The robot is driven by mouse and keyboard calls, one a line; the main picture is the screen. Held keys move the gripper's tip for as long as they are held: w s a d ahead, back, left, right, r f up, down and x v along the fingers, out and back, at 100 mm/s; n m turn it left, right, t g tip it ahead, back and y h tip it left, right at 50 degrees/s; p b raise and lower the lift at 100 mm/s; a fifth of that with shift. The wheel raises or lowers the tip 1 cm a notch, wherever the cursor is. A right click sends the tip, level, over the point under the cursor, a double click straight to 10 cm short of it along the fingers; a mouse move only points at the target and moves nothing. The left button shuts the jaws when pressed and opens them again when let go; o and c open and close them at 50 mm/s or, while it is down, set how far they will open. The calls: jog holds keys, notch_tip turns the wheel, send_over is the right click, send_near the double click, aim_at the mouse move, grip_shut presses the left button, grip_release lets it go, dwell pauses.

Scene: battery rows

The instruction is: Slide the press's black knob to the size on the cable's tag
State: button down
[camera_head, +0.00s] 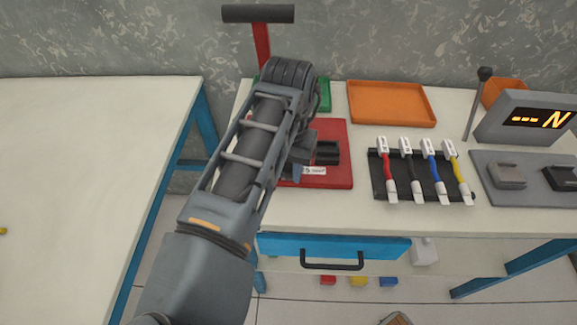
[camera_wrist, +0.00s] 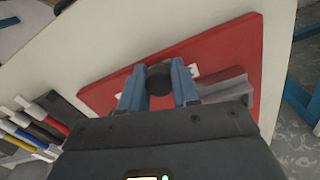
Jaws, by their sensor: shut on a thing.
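The press has a red base plate (camera_head: 335,134) under my arm in the head view. Its red lever with a black handle (camera_head: 258,13) stands up at the back. In the wrist view the red plate (camera_wrist: 228,50) lies below my gripper (camera_wrist: 159,72). The blue fingers are shut on the round black knob (camera_wrist: 158,80), one on each side. A white scale label (camera_head: 314,170) lies beside the fingers, partly covered, its marks too small to read. Several cables lie on a black rack (camera_head: 376,182), each with a white tag (camera_head: 383,145) that I cannot read.
An orange tray (camera_head: 392,103) sits behind the rack, empty. A tester with a lit display (camera_head: 539,118) and a grey plate (camera_head: 525,194) are at the right. A blue drawer (camera_head: 285,246) is under the bench. The other table (camera_head: 90,150) at left is mostly clear.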

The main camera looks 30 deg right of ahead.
jog(key=shift+w+a, duration=0.55)
jog(key=shift+a, duration=0.15)
jog(key=shift+w+a, duration=0.5)
jog(key=shift+a, duration=0.2)
jog(key=c, duration=0.8)
grip_release()
jog(key=shift+r, duration=0.1)
notch_tip(320, 180, up, 8)
jog(key=shift+f, duration=0.2)
jog(key=shift+s, duration=0.1)
